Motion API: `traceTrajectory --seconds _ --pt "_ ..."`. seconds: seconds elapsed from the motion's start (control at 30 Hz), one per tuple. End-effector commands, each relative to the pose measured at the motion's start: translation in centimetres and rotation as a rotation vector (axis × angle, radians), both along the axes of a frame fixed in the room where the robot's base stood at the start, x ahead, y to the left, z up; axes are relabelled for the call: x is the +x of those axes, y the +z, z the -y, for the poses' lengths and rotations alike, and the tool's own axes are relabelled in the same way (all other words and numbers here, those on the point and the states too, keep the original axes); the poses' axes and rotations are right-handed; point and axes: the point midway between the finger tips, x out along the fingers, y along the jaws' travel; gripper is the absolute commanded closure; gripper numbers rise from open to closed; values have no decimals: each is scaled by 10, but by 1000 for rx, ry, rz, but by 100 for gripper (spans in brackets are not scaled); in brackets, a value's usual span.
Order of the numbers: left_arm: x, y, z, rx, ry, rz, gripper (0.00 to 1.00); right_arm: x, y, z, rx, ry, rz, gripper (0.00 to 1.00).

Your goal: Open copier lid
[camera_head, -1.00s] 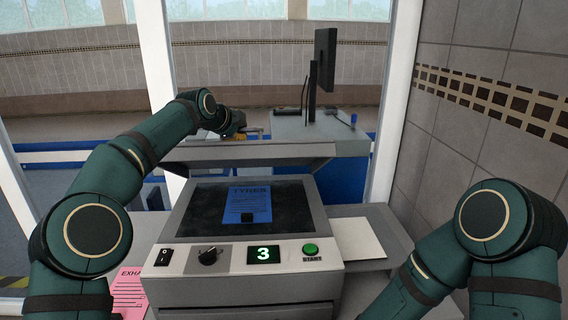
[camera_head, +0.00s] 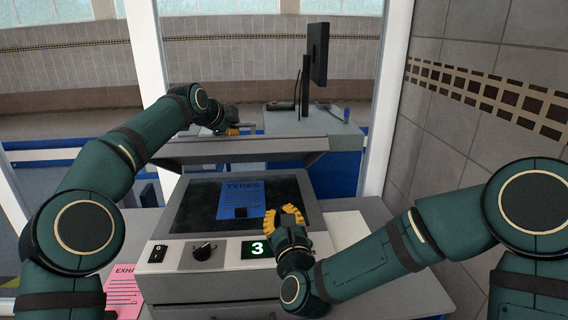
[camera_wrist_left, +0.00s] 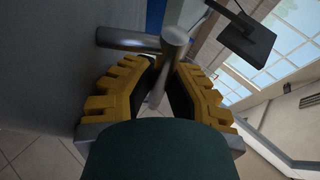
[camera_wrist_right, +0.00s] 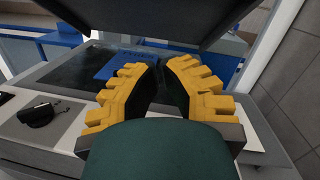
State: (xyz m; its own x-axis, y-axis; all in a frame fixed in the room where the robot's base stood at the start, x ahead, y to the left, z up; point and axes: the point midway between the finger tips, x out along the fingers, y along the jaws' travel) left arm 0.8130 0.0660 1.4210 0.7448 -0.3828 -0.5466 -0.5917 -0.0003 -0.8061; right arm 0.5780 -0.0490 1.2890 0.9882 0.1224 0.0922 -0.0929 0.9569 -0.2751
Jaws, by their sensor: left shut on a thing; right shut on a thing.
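The copier lid (camera_head: 240,152) is raised above the copier (camera_head: 165,285), its underside tilted toward me. My left gripper (camera_head: 236,126) is at the lid's far side; in the left wrist view its yellow fingers (camera_wrist_left: 165,72) are shut on a metal handle (camera_wrist_left: 174,42). My right gripper (camera_head: 284,212) is low over the front right of the dark glass (camera_head: 190,208). In the right wrist view its fingers (camera_wrist_right: 158,68) are close together; what is between them I cannot make out. A blue TYRES sheet (camera_head: 241,190) lies on the glass, with a small black piece on it.
The front panel has a switch (camera_head: 157,254), a knob (camera_head: 203,252) and a display (camera_head: 257,248) showing 3. A pink sheet (camera_head: 124,290) lies at the left, a white sheet (camera_head: 350,232) at the right. A monitor (camera_head: 318,55) stands behind. A tiled wall (camera_head: 460,130) bounds the right.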

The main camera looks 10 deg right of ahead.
Motion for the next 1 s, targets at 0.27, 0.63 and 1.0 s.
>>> traceTrajectory --seconds 0.27,0.63,1.0 --pt "0 0 1 -1 -1 0 100 4 17 18 267 -84 50 100" --pt "0 0 1 -1 -2 0 100 52 27 19 284 -90 56 100" --pt "0 0 1 -1 -1 0 100 112 49 18 282 -87 57 100"
